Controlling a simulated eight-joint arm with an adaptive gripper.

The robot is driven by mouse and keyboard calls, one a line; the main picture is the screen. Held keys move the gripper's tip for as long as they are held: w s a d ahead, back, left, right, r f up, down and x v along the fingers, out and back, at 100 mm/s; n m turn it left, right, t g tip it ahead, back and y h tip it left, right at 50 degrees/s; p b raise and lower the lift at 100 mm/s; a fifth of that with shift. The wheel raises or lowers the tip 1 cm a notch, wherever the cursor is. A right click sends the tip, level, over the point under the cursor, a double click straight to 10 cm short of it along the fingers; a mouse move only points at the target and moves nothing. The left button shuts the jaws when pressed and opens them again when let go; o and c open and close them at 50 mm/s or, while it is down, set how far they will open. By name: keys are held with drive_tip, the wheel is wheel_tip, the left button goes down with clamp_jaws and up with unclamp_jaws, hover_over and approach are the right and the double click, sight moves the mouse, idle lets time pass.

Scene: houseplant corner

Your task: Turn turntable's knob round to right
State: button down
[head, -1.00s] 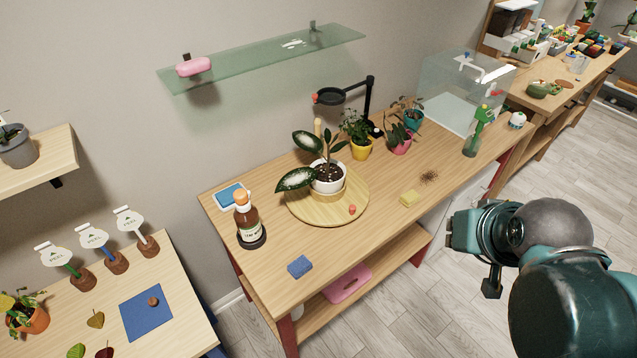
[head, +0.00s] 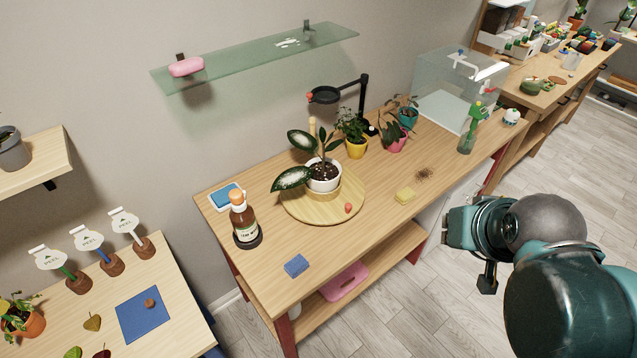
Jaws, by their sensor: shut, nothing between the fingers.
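The turntable (head: 300,214) is a round wooden disc on the wooden bench. Its knob (head: 348,208) is a small red ball near the disc's front right edge. A white pot (head: 322,178) with a dark-leaved plant stands on a raised wooden ring on the disc. My gripper (head: 487,286) is at the right of the head view, in front of the bench and well apart from the turntable. Its short dark tip points down and looks shut and empty.
A brown bottle (head: 242,220) stands left of the turntable. Potted plants and a magnifier lamp (head: 326,94) stand behind. Bench between the sponges is clear.

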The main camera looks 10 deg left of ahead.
drive_tip(key=c, duration=2.3)
unclamp_jaws()
drive_tip(key=shift+w, duration=0.1)
drive_tip(key=g+p, duration=0.5)
drive_tip(key=g, duration=0.2)
hover_over(348, 205)
wheel_tip(348, 205, down, 14)
drive_tip(key=shift+r, duration=0.1)
drive_tip(key=shift+f, duration=0.25)
drive_tip(key=shift+f, duration=3.7)
